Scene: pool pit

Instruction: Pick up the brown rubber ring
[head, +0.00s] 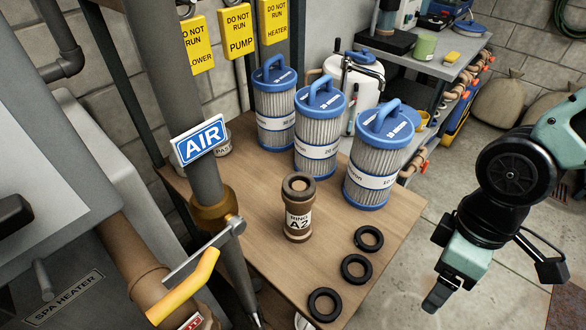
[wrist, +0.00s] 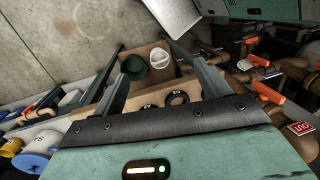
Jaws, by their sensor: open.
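A brown cylinder labelled "RING A2" (head: 298,218) stands upright on the wooden table. A brown ring-shaped piece (head: 298,185) forms its top; I cannot tell whether it is a separate ring. Three loose black rings lie flat in a row to its right and front: the back one (head: 369,238), the middle one (head: 355,268) and the front one (head: 324,304). Two dark rings also show in the wrist view (wrist: 179,98). My gripper (head: 432,302) is open and empty, off the table's right side, apart from the cylinder. Its two fingers spread apart in the wrist view (wrist: 160,72).
Three blue-capped filter cartridges (head: 320,130) stand behind the cylinder on the table (head: 262,250). A grey pipe with an "AIR" sign (head: 201,138) and a yellow-handled valve (head: 185,285) rise at the left. A shelf bench (head: 440,65) stands behind. The floor right of the table is open.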

